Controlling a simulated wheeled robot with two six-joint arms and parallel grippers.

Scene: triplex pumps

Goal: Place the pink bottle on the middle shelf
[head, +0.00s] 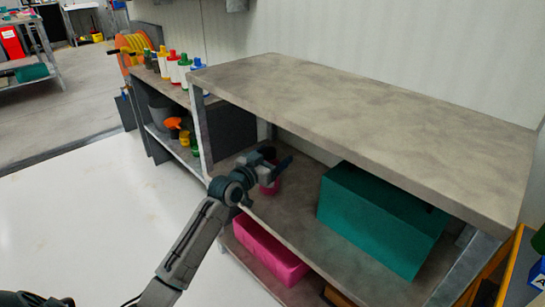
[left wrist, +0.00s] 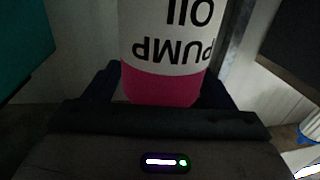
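The pink bottle (head: 270,187) is in the shelf unit, at the left end of the space above the middle shelf (head: 300,205). Its pink lower part shows below my left gripper (head: 272,167). In the left wrist view the bottle (left wrist: 165,50) fills the gap between the dark fingers, with a white "PUMP OIL" label upside down and a pink band. The left gripper appears shut on it, with no clear gap at the sides. Whether the bottle's base touches the shelf cannot be told. My right gripper is not in view.
A teal box (head: 380,220) stands on the middle shelf to the right. A pink bin (head: 268,250) is on the shelf below. The top shelf (head: 370,115) is bare and overhangs the gripper. Several bottles (head: 172,65) stand on the bench at the left.

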